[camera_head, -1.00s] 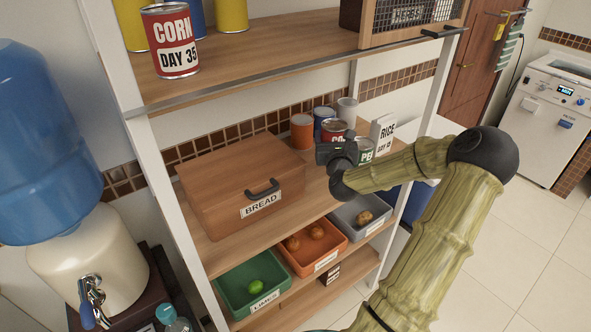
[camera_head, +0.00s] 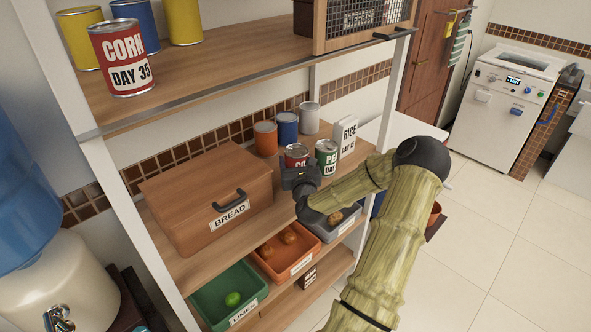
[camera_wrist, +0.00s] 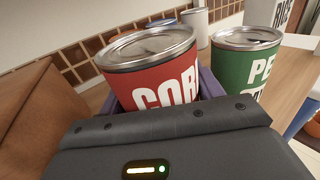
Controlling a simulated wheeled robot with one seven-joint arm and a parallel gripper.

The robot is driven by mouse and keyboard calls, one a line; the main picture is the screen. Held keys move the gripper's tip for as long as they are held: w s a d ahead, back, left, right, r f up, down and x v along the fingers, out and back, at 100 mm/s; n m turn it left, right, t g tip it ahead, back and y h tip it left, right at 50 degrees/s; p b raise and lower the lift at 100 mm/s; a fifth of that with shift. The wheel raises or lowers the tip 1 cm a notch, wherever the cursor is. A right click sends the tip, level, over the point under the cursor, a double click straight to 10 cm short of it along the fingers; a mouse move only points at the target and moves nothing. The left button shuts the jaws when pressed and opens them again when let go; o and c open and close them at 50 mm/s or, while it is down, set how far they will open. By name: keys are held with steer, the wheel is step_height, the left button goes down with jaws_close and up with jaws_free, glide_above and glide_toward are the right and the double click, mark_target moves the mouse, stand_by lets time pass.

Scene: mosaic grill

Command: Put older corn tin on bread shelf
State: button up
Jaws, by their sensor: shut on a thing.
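A red corn tin (camera_head: 121,60) labelled "DAY 35" stands upright on the upper shelf (camera_head: 190,88) at the left. A second red corn tin (camera_head: 297,153) is on the middle shelf, the one that holds the bread box (camera_head: 205,200). It fills the middle of the wrist view (camera_wrist: 160,75), upright, with its day label hidden behind my gripper. My gripper (camera_head: 298,172) is shut on this second tin, its fingers around the tin's sides. The tin appears to be at shelf level; I cannot tell whether it touches the wood.
A green peas tin (camera_head: 327,155) stands close to the right of the held tin. A rice box (camera_head: 345,137) and several plain tins (camera_head: 287,127) stand behind. Produce bins (camera_head: 230,292) sit on the shelf below. Yellow and blue tins (camera_head: 135,22) stand behind the upper corn tin.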

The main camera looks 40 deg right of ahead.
steer(key=shift+w+f, duration=0.2)
steer(key=shift+f, duration=1.05)
steer(key=shift+s+d+f, duration=0.1)
steer(key=shift+f, duration=0.2)
steer(key=shift+s, duration=0.2)
steer(key=o, duration=1.2)
steer(key=shift+w+f, duration=0.1)
steer(key=shift+w, duration=0.05)
steer(key=shift+o, duration=0.4)
steer(key=shift+a, duration=0.2)
steer(key=shift+d, duration=0.1)
steer(key=b+v, duration=0.2)
steer(key=v, duration=1)
